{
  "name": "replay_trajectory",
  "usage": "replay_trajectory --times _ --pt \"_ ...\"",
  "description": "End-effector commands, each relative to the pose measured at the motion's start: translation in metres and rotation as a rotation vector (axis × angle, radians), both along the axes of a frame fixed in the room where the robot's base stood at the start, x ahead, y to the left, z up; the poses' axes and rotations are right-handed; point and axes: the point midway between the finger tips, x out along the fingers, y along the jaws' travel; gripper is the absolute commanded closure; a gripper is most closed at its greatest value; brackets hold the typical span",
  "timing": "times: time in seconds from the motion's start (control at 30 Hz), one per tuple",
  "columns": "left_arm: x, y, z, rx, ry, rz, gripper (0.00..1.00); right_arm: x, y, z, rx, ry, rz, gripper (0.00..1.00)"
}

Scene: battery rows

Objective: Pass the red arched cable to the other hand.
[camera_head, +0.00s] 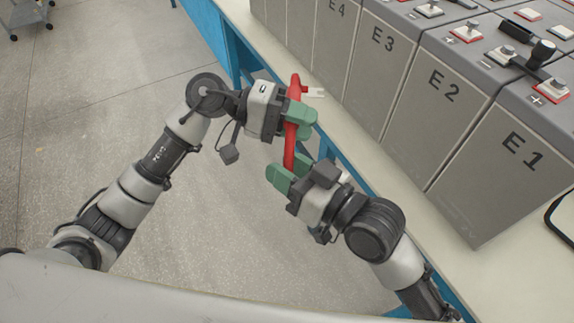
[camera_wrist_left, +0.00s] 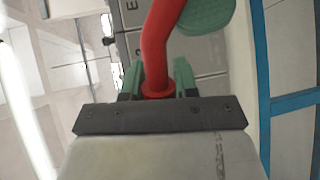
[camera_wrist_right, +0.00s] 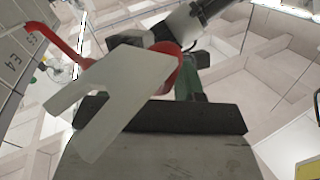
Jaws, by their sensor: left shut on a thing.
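The red arched cable (camera_head: 291,145) is held in the air beside the bench, roughly upright in the head view. A pale lug (camera_head: 316,92) sticks out at its upper end. My left gripper (camera_head: 299,121) is shut on its upper part; its fingers close round the red body in the left wrist view (camera_wrist_left: 157,85). My right gripper (camera_head: 291,172) has its green fingers on either side of the cable's lower end. Whether they press on it is hidden. In the right wrist view a large pale forked lug (camera_wrist_right: 120,90) hides one finger; red (camera_wrist_right: 172,68) shows behind it.
Grey battery blocks marked E1 (camera_head: 490,175), E2 (camera_head: 440,120), E3 (camera_head: 375,70) and E4 stand in a row on the pale bench (camera_head: 400,200) at right. The floor at left is clear except for a cart (camera_head: 28,14).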

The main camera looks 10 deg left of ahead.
Motion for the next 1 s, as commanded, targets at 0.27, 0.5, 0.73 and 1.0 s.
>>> replay_trajectory --times 0.27,0.5,0.73,1.0 --pt "0.000 0.000 0.001 -0.002 -0.002 0.001 1.00 0.000 0.000 0.000 0.001 0.001 0.001 1.00" --pt "0.000 0.000 0.001 -0.001 -0.001 0.001 0.47 0.000 0.000 0.002 0.002 -0.005 0.000 1.00" --pt "0.000 0.000 0.000 -0.001 0.000 0.000 0.41 0.000 0.000 0.001 0.002 -0.004 0.000 1.00" --pt "0.002 0.019 0.004 0.002 -0.001 0.003 0.41 0.000 0.000 0.001 0.002 -0.004 -0.001 1.00"
